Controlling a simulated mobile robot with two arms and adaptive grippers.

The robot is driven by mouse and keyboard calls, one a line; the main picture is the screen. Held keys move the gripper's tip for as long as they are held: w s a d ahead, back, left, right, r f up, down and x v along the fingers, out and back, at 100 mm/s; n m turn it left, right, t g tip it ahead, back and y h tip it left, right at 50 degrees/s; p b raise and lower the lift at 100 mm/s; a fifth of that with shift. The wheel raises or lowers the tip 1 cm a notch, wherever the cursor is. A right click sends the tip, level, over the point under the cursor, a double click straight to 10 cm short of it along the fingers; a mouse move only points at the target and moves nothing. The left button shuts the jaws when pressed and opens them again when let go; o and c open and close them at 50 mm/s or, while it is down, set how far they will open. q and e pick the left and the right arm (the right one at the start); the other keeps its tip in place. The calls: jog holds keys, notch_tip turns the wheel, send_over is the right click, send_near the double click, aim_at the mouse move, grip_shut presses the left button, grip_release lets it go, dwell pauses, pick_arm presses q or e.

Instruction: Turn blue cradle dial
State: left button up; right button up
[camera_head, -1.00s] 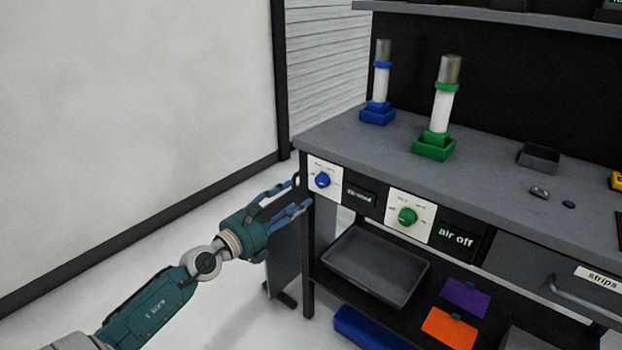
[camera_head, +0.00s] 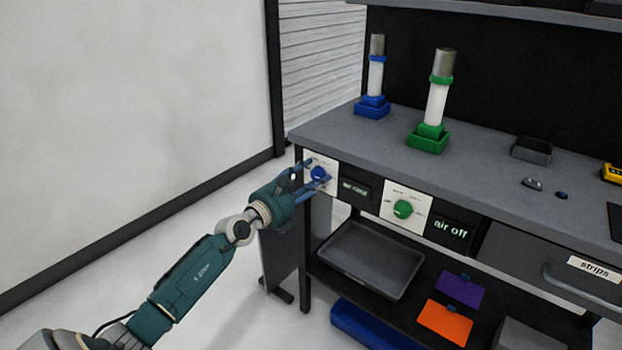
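The blue dial (camera_head: 318,173) sits on a white panel at the left end of the bench front. My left gripper (camera_head: 313,175) is at this dial, with its fingers spread, one above and one below the knob. Whether the fingers touch the knob I cannot tell. The blue cradle (camera_head: 372,107) stands on the bench top above, holding an upright white tube with a grey top (camera_head: 376,70). A dark display (camera_head: 356,189) beside the dial has text too small to read surely. My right gripper is not in view.
A green dial (camera_head: 403,209) sits to the right, beside a display reading "air off" (camera_head: 451,229). A green cradle (camera_head: 428,141) holds another tube. A grey tray (camera_head: 328,257) lies on the shelf below. The floor left of the bench is clear.

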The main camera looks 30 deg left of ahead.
pick_arm(q)
jog(key=c, duration=1.1)
jog(key=shift+r, duration=0.15)
jog(key=shift+m+p, duration=0.35)
jog(key=shift+m, duration=0.45)
jog(key=shift+c, duration=0.2)
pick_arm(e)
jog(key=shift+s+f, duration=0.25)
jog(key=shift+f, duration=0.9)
pick_arm(q)
jog(key=shift+a, duration=0.1)
jog(key=o, duration=1.2)
jog(key=shift+r, duration=0.1)
jog(key=shift+f, duration=0.2)
